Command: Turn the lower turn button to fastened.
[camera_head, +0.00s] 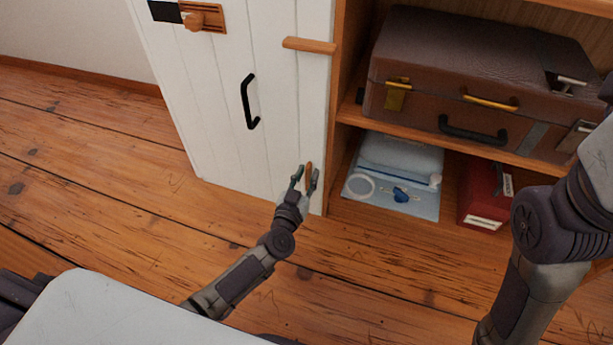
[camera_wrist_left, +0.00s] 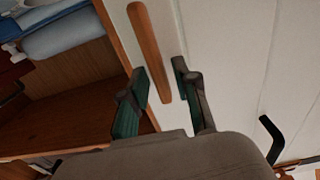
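The lower turn button (camera_head: 309,178) is a small wooden bar standing upright, low on the white door (camera_head: 225,110) near its right edge. My left gripper (camera_head: 306,173) is at it, with one finger on each side of the bar. In the left wrist view the turn button (camera_wrist_left: 148,45) runs up between the two dark fingers (camera_wrist_left: 161,72), with a gap visible on at least the right side. Contact on the left side is unclear. The upper turn button (camera_head: 309,45) lies level across the door edge. My right gripper is out of view; only its arm shows.
The plank floor in front is clear.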

